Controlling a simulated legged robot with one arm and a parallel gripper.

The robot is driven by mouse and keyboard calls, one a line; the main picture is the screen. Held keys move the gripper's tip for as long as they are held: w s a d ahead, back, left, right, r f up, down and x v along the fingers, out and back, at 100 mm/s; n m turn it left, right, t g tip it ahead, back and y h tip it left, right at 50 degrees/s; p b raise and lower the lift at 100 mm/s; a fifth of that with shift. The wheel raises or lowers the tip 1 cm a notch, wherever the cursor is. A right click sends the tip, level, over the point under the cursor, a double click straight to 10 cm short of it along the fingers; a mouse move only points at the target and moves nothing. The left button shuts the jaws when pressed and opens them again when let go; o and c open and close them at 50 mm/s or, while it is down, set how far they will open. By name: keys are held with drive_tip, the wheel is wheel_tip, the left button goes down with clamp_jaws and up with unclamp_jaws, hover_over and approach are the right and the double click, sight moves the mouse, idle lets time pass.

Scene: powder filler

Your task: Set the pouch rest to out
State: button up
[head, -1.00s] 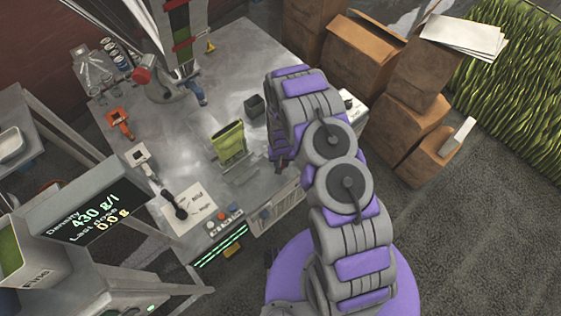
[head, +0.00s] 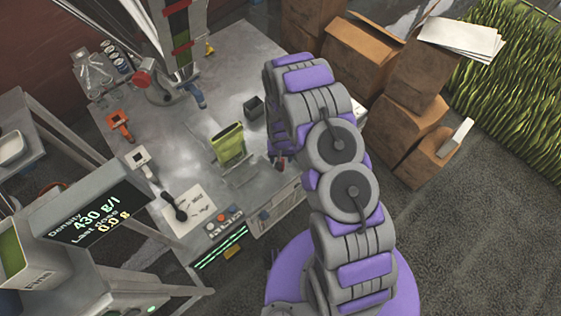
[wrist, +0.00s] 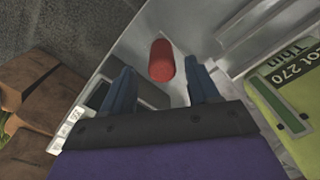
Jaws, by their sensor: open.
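A green pouch (head: 229,144) stands on a grey metal rest (head: 240,174) on the filler's table. In the wrist view the pouch (wrist: 290,105) is at the right edge, beside the metal rest parts (wrist: 248,35). A red rounded knob (wrist: 161,58) sits ahead of my gripper (wrist: 163,76). The two blue fingers are apart, one on each side of the knob in this view. I cannot tell whether either finger touches it. In the head view my arm hides most of the gripper and the knob, near the table's right edge.
A small dark box (head: 254,107) stands behind the pouch. A black-handled lever (head: 176,207) and coloured buttons (head: 217,222) are at the table's front. The display (head: 95,218) is at lower left.

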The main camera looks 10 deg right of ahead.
wheel_tip(320, 180, up, 11)
drive_tip(key=p, duration=0.1)
drive_tip(key=shift+r, duration=0.2)
drive_tip(key=shift+r, duration=0.1)
idle(0.5)
drive_tip(key=s+d+r, duration=0.1)
drive_tip(key=s+r, duration=0.1)
drive_tip(key=r, duration=0.5)
drive_tip(key=s+d+r, duration=0.2)
drive_tip(key=r, duration=0.4)
drive_tip(key=s+d+r+g+b, duration=0.1)
drive_tip(key=s+d+r, duration=0.2)
drive_tip(key=s+r, duration=1.3)
drive_tip(key=s+d+r, duration=0.2)
drive_tip(key=s+r, duration=0.2)
drive_tip(key=s, duration=0.9)
drive_tip(key=shift+g+b, duration=0.35)
drive_tip(key=shift+g, duration=0.05)
